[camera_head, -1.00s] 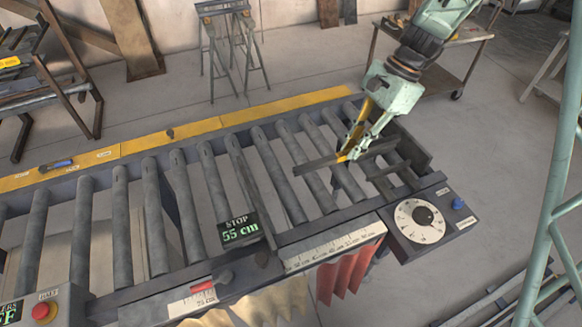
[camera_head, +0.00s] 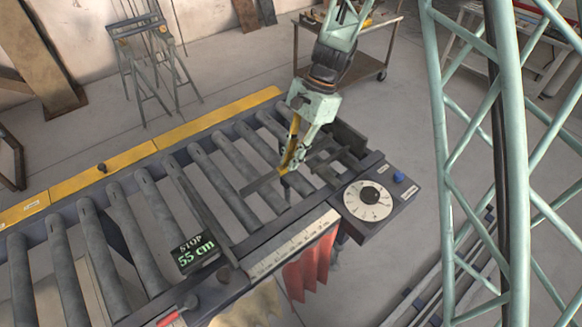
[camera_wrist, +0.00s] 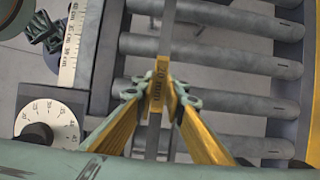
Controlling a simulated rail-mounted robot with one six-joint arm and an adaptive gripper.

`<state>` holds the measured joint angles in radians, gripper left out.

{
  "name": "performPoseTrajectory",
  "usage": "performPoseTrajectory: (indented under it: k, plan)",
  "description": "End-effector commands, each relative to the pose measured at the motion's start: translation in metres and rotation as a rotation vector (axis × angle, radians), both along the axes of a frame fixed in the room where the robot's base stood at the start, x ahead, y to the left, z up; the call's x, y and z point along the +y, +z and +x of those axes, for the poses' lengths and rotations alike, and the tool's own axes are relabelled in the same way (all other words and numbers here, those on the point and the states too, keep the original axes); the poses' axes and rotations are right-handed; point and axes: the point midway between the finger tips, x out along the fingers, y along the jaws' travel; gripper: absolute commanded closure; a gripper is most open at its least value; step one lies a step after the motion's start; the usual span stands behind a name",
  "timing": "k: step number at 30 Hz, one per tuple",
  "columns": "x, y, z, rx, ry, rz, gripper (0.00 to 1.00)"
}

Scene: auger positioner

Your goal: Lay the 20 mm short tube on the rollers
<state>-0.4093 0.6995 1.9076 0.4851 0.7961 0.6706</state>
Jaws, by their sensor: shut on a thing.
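My gripper (camera_head: 287,168) is shut on the grey 20 mm short tube (camera_head: 260,182) over the right end of the roller bed. The tube (camera_wrist: 167,35) runs crosswise over the rollers (camera_wrist: 215,50). The rollers also show in the head view (camera_head: 238,163), lying in a dark frame. I cannot tell whether the tube touches them.
A dial box (camera_head: 367,200) with a blue knob sits at the frame's near right corner. A stop display (camera_head: 194,251) reads 55 cm, with a scale (camera_head: 290,245) along the near edge. A yellow rail (camera_head: 215,119) lines the far side. A green lattice column (camera_head: 510,150) stands at right.

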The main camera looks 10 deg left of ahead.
Motion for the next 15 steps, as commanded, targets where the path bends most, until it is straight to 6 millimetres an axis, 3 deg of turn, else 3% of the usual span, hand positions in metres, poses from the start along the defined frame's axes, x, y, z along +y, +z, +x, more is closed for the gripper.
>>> performPoseTrajectory:
  k: [8,15]
  plan:
    - [0.0,-0.003,0.0,0.0,0.0,0.0,1.0]
    - [0.0,-0.022,0.0,0.002,0.002,-0.001,1.0]
